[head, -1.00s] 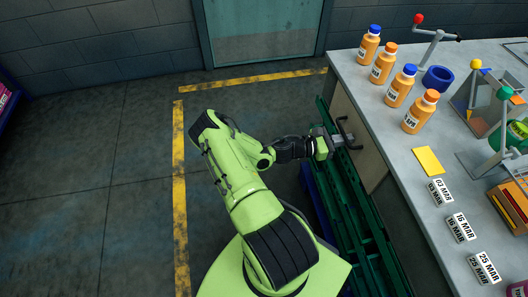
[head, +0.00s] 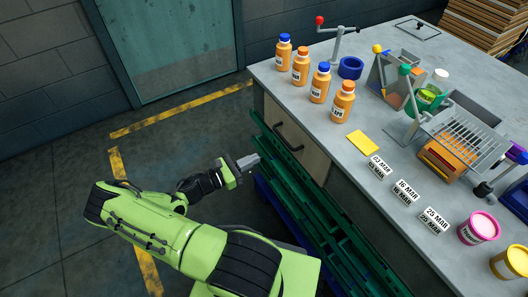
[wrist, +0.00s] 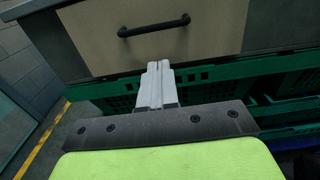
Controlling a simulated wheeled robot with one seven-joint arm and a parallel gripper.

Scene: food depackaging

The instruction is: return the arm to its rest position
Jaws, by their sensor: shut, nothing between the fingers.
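My green arm reaches out low on the left in the head view. My gripper (head: 248,162) is shut and empty, beside the front of the counter. In the wrist view my gripper (wrist: 157,85) points at a beige drawer (wrist: 160,40) with a dark bar handle (wrist: 154,26). The fingers lie together just below the handle and apart from it, as far as I can tell. The drawer (head: 296,135) appears closed in the head view.
Green crates (head: 325,215) stand along the counter front, just past and below my gripper. The grey counter (head: 330,130) holds several orange bottles, date labels (head: 406,192) and a yellow card (head: 363,143). Open floor (head: 60,215) lies at left, with a yellow line.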

